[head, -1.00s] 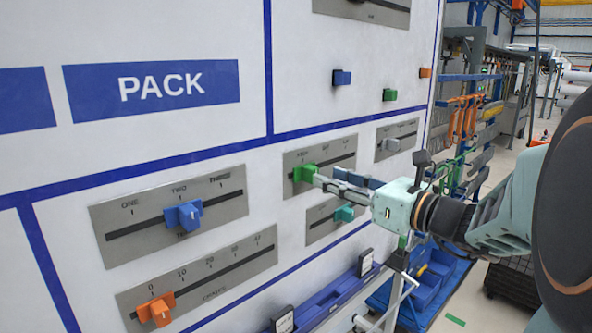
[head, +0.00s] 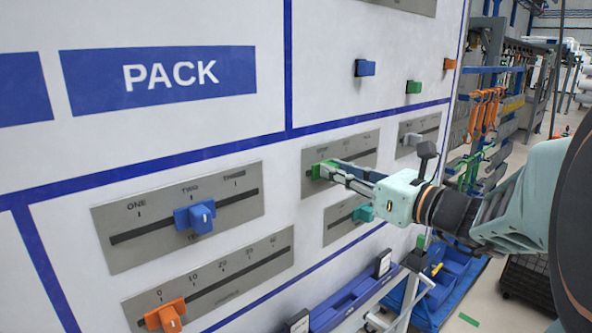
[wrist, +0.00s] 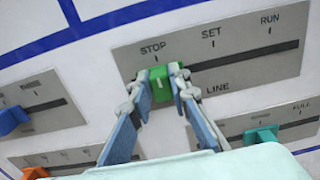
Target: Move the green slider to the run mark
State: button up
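The green slider (wrist: 161,84) sits at the left end of its slot, under the STOP label, in the wrist view. The RUN mark (wrist: 270,19) is at the right end of the same grey plate (wrist: 235,62), with SET between them. My gripper (wrist: 162,88) has one finger on each side of the slider's knob, and both appear to touch it. In the head view, my gripper (head: 326,171) reaches in from the right and its fingers partly hide the green slider (head: 317,170).
A teal slider (head: 363,213) sits just below, and a grey one (head: 412,139) to the right. A blue slider (head: 195,216) and an orange slider (head: 165,315) are on plates to the left. The slot right of the green slider is clear.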

jog(key=shift+d, duration=0.1)
grip_shut()
jog(key=w+d+p, duration=0.1)
jog(key=w+d, duration=0.2)
jog(key=d, duration=0.1)
jog(key=w+d+p, duration=0.1)
jog(key=w+d, duration=0.2)
jog(key=d, duration=0.1)
jog(key=w+d+p, duration=0.1)
jog(key=w+d, duration=0.2)
jog(key=d, duration=0.1)
jog(key=shift+d, duration=0.15)
jog(key=shift+r, duration=0.1)
jog(key=o, duration=0.8)
grip_release()
jog(key=shift+w+d, duration=0.1)
jog(key=shift+o, duration=0.2)
jog(key=v, duration=1.2)
